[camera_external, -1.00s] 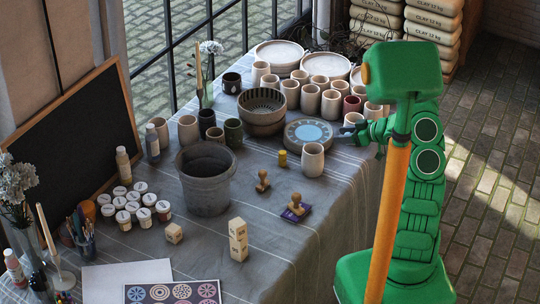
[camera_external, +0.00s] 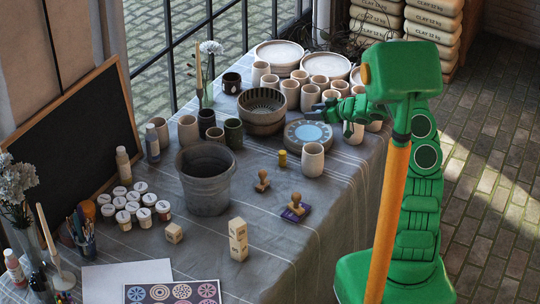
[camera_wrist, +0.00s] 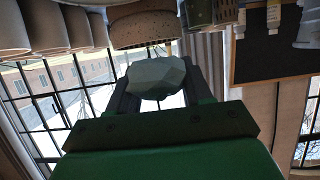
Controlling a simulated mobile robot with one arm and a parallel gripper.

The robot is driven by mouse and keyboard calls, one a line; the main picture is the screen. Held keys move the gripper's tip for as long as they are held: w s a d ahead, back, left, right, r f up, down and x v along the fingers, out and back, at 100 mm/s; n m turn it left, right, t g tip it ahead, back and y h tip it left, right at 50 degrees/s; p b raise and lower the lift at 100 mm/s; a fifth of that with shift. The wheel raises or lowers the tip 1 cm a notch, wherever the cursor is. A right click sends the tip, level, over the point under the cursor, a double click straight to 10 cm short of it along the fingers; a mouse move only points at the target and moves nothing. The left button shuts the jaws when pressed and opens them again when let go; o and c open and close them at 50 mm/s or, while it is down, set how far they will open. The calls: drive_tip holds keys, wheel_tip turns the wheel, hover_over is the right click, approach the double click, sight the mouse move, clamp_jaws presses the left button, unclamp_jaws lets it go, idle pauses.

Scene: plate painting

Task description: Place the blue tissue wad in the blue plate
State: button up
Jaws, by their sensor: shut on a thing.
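The blue plate (camera_external: 308,134) lies on the cloth-covered table, grey at the rim with a light blue centre. My gripper (camera_external: 316,112) is raised over the back of the plate in the external view. In the wrist view my gripper (camera_wrist: 156,88) is shut on a faceted, pale grey-blue wad (camera_wrist: 156,76), the tissue wad, held between its two dark fingers. The wad is too small or hidden to make out in the external view. The plate cannot be made out in the wrist view.
A ribbed brown bowl (camera_external: 262,112) stands left of the plate. Several beige cups stand behind and right of it, and one cup (camera_external: 313,160) stands just in front. A grey bucket (camera_external: 206,180) stands further left.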

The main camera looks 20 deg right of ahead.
drive_tip(key=w+f, duration=0.1)
drive_tip(key=w, duration=0.2)
hover_over(306, 130)
drive_tip(key=shift+f, duration=3.1)
drive_tip(key=shift+w+f, duration=0.15)
drive_tip(key=shift+f, duration=1.45)
drive_tip(key=o, duration=1)
drive_tip(key=shift+f, duration=0.1)
drive_tip(key=v, duration=1.2)
